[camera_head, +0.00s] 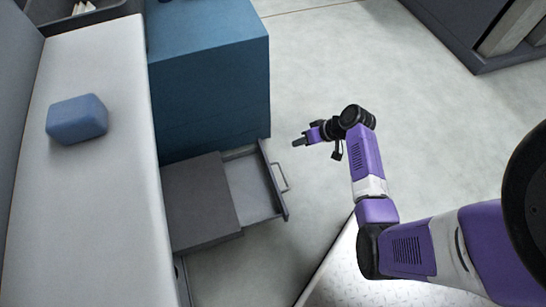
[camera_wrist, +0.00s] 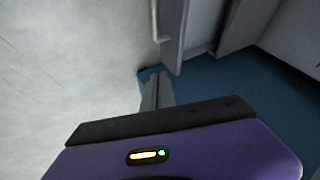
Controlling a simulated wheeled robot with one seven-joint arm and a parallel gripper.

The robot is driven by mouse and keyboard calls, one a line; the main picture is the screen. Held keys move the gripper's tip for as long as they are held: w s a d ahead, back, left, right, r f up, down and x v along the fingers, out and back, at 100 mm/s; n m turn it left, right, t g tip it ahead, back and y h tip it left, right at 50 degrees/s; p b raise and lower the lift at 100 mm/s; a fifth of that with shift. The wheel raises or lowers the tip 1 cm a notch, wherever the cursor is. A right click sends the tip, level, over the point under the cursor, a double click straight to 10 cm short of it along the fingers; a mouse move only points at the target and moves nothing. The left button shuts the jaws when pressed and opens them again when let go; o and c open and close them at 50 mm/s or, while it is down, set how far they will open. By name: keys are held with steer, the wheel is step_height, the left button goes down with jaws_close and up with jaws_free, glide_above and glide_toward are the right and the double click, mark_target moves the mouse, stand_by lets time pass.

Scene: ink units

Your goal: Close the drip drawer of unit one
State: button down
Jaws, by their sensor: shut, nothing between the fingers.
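A grey drawer (camera_head: 247,184) stands pulled out of a low dark grey box (camera_head: 200,200) beside a blue cabinet (camera_head: 210,90). Its front panel has a bar handle (camera_head: 281,177) facing right. I cannot read any unit number. My gripper (camera_head: 298,142) is shut and empty, to the upper right of the drawer front and apart from the handle. In the wrist view the finger tips (camera_wrist: 155,75) show beside the end of the drawer front (camera_wrist: 174,35), with the handle (camera_wrist: 155,22) above. I cannot tell whether they touch the panel.
A long white bench top (camera_head: 90,220) with a blue block (camera_head: 77,119) runs along the left. The pale floor (camera_head: 320,70) right of the cabinet is open. A dark unit (camera_head: 470,30) stands at the upper right.

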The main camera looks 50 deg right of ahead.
steer(key=w+a+f+b, duration=0.4)
steer(key=w+f+b, duration=0.3)
steer(key=w+f, duration=0.1)
steer(key=shift+a+f, duration=0.15)
stand_by(0.3)
steer(key=shift+w, duration=0.15)
steer(key=w+a+p, duration=0.1)
steer(key=w+a, duration=0.1)
steer(key=a, duration=0.1)
steer(key=w+a+p, duration=0.1)
steer(key=w+a, duration=0.1)
steer(key=a, duration=0.2)
steer(key=w+a+p, duration=0.1)
steer(key=w+a, duration=0.2)
steer(key=shift+a, duration=0.3)
